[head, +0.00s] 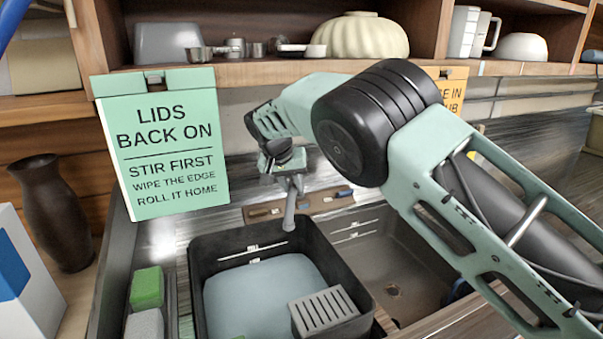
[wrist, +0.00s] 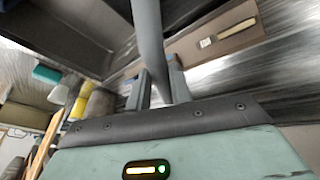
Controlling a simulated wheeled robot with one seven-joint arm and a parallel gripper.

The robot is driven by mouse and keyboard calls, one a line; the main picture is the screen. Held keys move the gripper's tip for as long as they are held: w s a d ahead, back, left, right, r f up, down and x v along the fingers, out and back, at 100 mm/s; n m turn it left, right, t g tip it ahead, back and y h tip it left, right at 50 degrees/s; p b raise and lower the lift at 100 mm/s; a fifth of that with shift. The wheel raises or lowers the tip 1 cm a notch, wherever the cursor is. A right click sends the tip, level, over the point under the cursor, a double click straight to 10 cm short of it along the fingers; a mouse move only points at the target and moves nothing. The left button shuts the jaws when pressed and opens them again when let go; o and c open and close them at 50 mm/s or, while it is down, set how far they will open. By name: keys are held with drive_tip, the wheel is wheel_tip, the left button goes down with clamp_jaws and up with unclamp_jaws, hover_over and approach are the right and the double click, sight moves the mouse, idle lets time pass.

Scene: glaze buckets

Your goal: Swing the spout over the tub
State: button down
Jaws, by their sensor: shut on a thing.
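The grey spout (head: 290,208) hangs down below my gripper (head: 286,180) in the head view. Its lower end shows against the back rim of the black tub (head: 196,262), near the rim's right part. In the wrist view the spout (wrist: 148,40) runs up from between the two fingers of my gripper (wrist: 160,88), which is shut on it. The tub holds a pale blue mass and has a grey slotted piece at its front right. The spout's base is hidden behind my gripper and arm.
An empty sink basin (head: 385,262) lies right of the tub. Green (head: 147,287) and grey sponges lie left of it. A green sign (head: 163,143) hangs behind at left, near a dark vase (head: 54,212). A brown board (head: 262,212) with brushes lies behind the tub.

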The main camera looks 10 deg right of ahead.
drive_tip(key=shift+w+a+r+m+p, duration=0.1)
drive_tip(key=shift+w+a+m+p, duration=0.1)
drive_tip(key=shift+a+m+p, duration=0.3)
drive_tip(key=shift+a, duration=0.1)
drive_tip(key=c, duration=1.3)
unclamp_jaws()
drive_tip(key=shift+o, duration=0.2)
